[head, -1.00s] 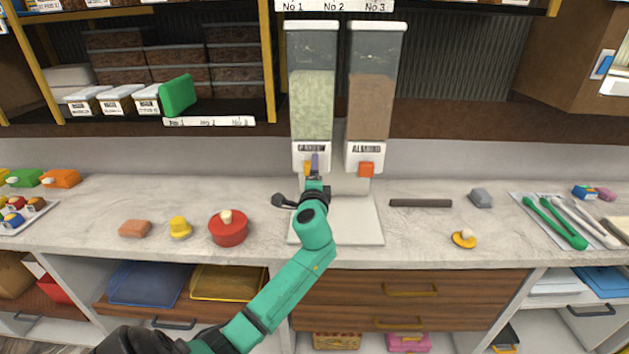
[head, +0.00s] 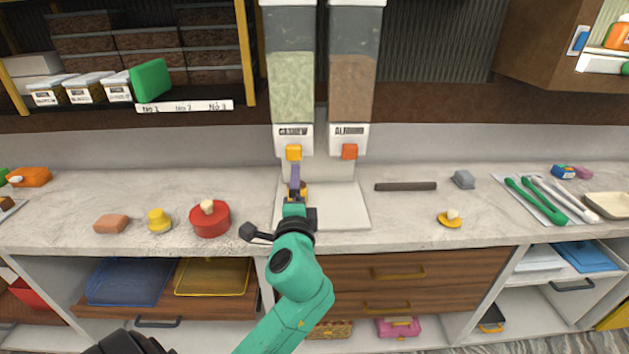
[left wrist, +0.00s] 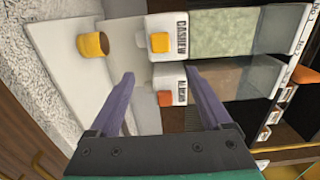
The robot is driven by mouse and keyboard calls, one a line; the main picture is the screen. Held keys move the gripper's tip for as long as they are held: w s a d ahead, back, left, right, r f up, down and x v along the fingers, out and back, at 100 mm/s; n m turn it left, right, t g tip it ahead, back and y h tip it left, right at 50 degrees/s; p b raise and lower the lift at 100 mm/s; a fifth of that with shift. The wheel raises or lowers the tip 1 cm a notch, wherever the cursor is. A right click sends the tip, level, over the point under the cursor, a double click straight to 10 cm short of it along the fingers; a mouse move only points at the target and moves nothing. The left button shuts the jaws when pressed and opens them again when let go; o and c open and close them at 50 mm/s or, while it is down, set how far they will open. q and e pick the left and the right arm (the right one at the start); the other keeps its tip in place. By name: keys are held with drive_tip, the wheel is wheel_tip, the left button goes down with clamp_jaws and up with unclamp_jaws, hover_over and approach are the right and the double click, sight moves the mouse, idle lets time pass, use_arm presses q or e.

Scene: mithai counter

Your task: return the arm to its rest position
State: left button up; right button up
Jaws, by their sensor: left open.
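My left arm reaches up from the bottom of the head view to my left gripper (head: 295,180), in front of the cashew dispenser (head: 292,90). In the left wrist view the two purple fingers of the gripper (left wrist: 164,85) are spread wide with nothing between them. A small yellow cup (left wrist: 93,45) stands on the white dispenser base (left wrist: 60,40), apart from the fingers; its content cannot be made out. In the head view the gripper mostly hides the cup. My right gripper is in neither view.
The almond dispenser (head: 352,90) stands to the right. A dark bar (head: 405,187), a yellow dish (head: 449,222) and tongs (head: 535,202) lie right.

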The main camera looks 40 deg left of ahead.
use_arm(q)
drive_tip(key=s+d+f+n+g+h, duration=0.1)
drive_tip(key=s+f+n+g+h, duration=0.15)
drive_tip(key=f, duration=0.45)
drive_tip(key=s+d+f+n+g+h, duration=0.1)
drive_tip(key=s+f+n+g+h, duration=0.15)
drive_tip(key=f, duration=0.45)
drive_tip(key=s+d+f+n+g+h, duration=0.4)
drive_tip(key=s+d+f+g+h, duration=0.2)
drive_tip(key=s+d+f, duration=0.55)
wheel_tip(320, 180, down, 24)
drive_tip(key=s+a+g, duration=0.1)
drive_tip(key=s+a, duration=0.1)
drive_tip(key=s+a+f+g, duration=0.1)
drive_tip(key=s+a+f, duration=0.2)
drive_tip(key=s+f, duration=1.1)
drive_tip(key=s, duration=0.3)
drive_tip(key=shift+f+m, duration=0.3)
drive_tip(key=shift+m, duration=0.1)
